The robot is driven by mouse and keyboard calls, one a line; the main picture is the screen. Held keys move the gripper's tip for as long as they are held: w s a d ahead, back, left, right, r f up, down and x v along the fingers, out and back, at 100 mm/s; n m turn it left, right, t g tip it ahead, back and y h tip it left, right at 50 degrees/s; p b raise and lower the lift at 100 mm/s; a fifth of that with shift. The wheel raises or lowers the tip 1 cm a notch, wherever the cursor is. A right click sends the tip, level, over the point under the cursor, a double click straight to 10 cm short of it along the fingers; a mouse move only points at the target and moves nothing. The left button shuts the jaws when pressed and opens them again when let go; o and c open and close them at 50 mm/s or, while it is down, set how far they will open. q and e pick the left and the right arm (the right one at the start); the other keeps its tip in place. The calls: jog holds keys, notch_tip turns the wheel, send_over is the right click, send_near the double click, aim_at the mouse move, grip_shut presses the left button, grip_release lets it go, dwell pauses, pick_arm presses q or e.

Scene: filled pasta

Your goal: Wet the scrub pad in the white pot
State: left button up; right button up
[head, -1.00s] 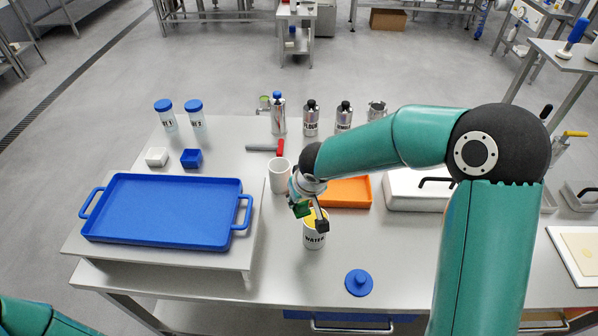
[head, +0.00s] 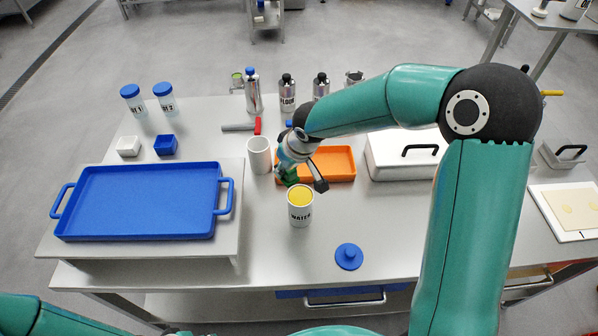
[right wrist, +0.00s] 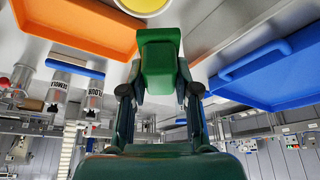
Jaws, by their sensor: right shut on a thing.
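My right gripper (head: 302,178) is shut on a green scrub pad (head: 287,175). In the right wrist view the pad (right wrist: 160,65) is a green block between the two dark fingers. The white pot (head: 301,213) marked WATER stands upright on the table, open, with a yellow surface inside. In the head view the pad is just behind and above the pot's rim, apart from it. In the right wrist view the pot (right wrist: 143,6) shows only partly at the top edge, beyond the pad. My left gripper is out of view.
A blue lid (head: 348,257) lies right of the pot. A plain white cup (head: 259,156) and an orange tray (head: 340,163) stand behind it. A blue tray (head: 135,201) fills the left; a white lidded box (head: 400,160) is at right. The table before the pot is clear.

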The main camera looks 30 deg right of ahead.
aim_at(295, 176)
jog(key=d+n+b, duration=0.1)
jog(key=s+d+f+n+y+b, duration=0.1)
jog(key=n, duration=0.1)
jog(key=shift+d+b, duration=0.2)
jog(key=shift+b, duration=0.1)
jog(key=n+b, duration=0.1)
jog(key=n, duration=0.1)
jog(key=s+n+g+y+b, duration=0.1)
jog(key=n+b, duration=0.1)
jog(key=shift+s+d+r+n+y, duration=0.1)
jog(key=shift+r+n+y, duration=0.1)
jog(key=shift+n+y, duration=0.15)
jog(key=n, duration=0.1)
jog(key=r+n+g+b, duration=0.1)
jog(key=n, duration=0.2)
jog(key=shift+s+a+r+g+y+b, duration=0.25)
jog(key=shift+s+a+g+b, duration=0.05)
jog(key=shift+g+b, duration=0.1)
jog(key=shift+f+b, duration=1.95)
jog(key=shift+f, duration=0.9)
jog(key=shift+f+b, duration=0.45)
jog(key=shift+b, duration=0.05)
jog(key=shift+r+p, duration=2.5)
jog(key=shift+r, duration=1.1)
